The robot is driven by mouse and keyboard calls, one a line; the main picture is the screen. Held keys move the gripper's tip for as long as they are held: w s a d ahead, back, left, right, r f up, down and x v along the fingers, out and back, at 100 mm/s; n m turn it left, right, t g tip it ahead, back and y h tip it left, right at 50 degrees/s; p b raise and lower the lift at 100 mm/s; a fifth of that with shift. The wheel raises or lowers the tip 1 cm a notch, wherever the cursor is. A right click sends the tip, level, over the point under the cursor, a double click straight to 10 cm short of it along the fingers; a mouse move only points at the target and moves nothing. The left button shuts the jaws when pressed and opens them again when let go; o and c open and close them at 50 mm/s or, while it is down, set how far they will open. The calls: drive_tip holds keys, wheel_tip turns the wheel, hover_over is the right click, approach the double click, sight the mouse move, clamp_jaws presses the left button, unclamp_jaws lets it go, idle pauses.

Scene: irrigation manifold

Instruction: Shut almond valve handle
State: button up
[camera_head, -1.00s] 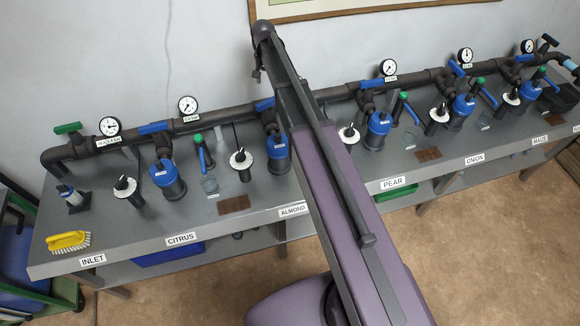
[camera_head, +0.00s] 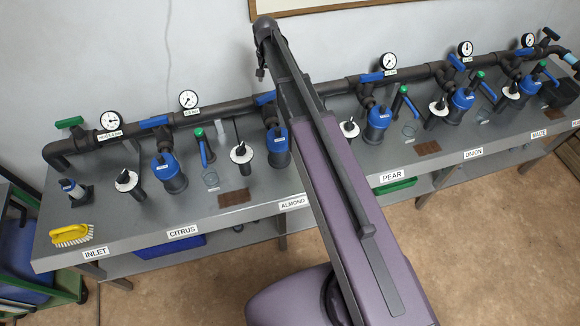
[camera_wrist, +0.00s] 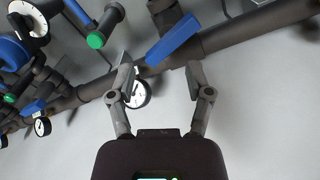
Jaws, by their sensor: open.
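The almond station stands behind the ALMOND label (camera_head: 292,204), partly hidden by my arm. Its blue valve handle (camera_head: 265,98) sits on the dark pipe. My gripper (camera_head: 261,72) is just above that handle in the head view, small and dark there. In the wrist view my gripper (camera_wrist: 160,76) is open, with nothing between its fingers. A blue handle (camera_wrist: 173,40) lies just beyond the fingertips, on the pipe and slanted to it. It looks like the almond handle. I cannot tell whether a finger touches it.
The pipe (camera_head: 220,112) runs along the wall with similar blue handles, such as the citrus one (camera_head: 154,124). Gauges (camera_head: 188,98) stand above it. Blue filters (camera_head: 168,172) and green-tipped levers (camera_head: 201,146) crowd the bench. A yellow brush (camera_head: 70,234) lies at the left end.

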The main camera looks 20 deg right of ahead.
sight(268, 95)
drive_tip(key=s+f+n+b, duration=0.2)
drive_tip(key=s+f+b, duration=0.6)
drive_tip(key=s, duration=0.5)
drive_tip(key=s+f+n+b, duration=0.2)
drive_tip(key=s+f+b, duration=0.6)
drive_tip(key=s, duration=0.5)
drive_tip(key=shift+f+n, duration=0.4)
drive_tip(key=shift+f, duration=0.1)
drive_tip(key=shift+w, duration=0.1)
drive_tip(key=w+r+n+p, duration=0.3)
drive_tip(key=w, duration=0.2)
drive_tip(key=w+r+n+p, duration=0.3)
drive_tip(key=w+n, duration=0.1)
drive_tip(key=w+r+n+p, duration=0.3)
drive_tip(key=w+r, duration=0.1)
drive_tip(key=w, duration=0.1)
drive_tip(key=shift+w+p, duration=0.3)
drive_tip(key=shift+w, duration=0.05)
drive_tip(key=w+r+n+p, duration=0.9)
drive_tip(key=w+n, duration=0.3)
drive_tip(key=w, duration=0.2)
drive_tip(key=shift+w+r, duration=0.2)
drive_tip(key=shift+w, duration=0.2)
drive_tip(key=shift+f, duration=0.15)
wheel_tip(268, 95, down, 14)
drive_tip(key=b, duration=1.3)
drive_tip(key=shift+r, duration=0.25)
